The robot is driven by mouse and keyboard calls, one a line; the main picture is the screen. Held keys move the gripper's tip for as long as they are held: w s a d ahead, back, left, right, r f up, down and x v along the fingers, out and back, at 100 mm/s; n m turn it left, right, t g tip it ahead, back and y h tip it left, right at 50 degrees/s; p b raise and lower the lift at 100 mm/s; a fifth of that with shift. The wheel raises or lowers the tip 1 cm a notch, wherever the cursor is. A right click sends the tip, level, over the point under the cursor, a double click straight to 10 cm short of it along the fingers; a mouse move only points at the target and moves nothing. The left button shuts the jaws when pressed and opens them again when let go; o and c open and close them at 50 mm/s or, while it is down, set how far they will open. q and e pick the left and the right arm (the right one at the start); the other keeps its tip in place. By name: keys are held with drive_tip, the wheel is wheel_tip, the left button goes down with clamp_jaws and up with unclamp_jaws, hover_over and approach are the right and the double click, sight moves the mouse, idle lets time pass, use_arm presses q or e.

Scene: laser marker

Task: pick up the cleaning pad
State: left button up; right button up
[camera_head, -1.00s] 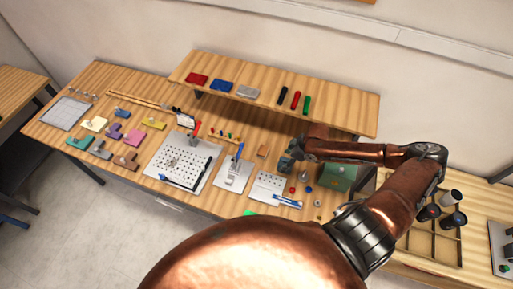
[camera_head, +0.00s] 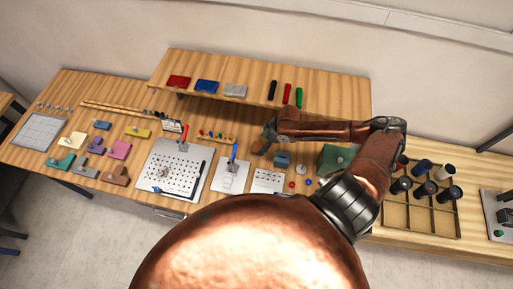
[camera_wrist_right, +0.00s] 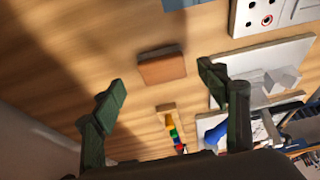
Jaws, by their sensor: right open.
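A small brown block, which looks like the cleaning pad, lies on the wooden bench. In the right wrist view the cleaning pad (camera_wrist_right: 162,66) sits just beyond and between the spread fingers, apart from both. In the head view it (camera_head: 261,148) is partly covered by my right gripper (camera_head: 268,132), which hangs above it. In the right wrist view my right gripper (camera_wrist_right: 161,84) is open with nothing between its fingers. My left gripper is not in view.
A blue block (camera_head: 282,160) and a green box (camera_head: 336,158) stand to the right. A white card (camera_head: 231,177) with a blue-handled tool is at the left. A raised shelf (camera_head: 330,98) carrying coloured pads and markers lies behind. A small rack (camera_wrist_right: 172,130) of coloured pieces is close by.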

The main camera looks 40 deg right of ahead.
sight(259, 147)
drive_tip(key=x, duration=0.3)
drive_tip(key=shift+a+f+p, duration=0.15)
drive_tip(key=shift+p, duration=0.15)
drive_tip(key=shift+f, duration=0.2)
drive_tip(key=c, duration=0.7)
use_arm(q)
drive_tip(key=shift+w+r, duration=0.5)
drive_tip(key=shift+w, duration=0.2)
use_arm(e)
drive_tip(key=c, duration=0.5)
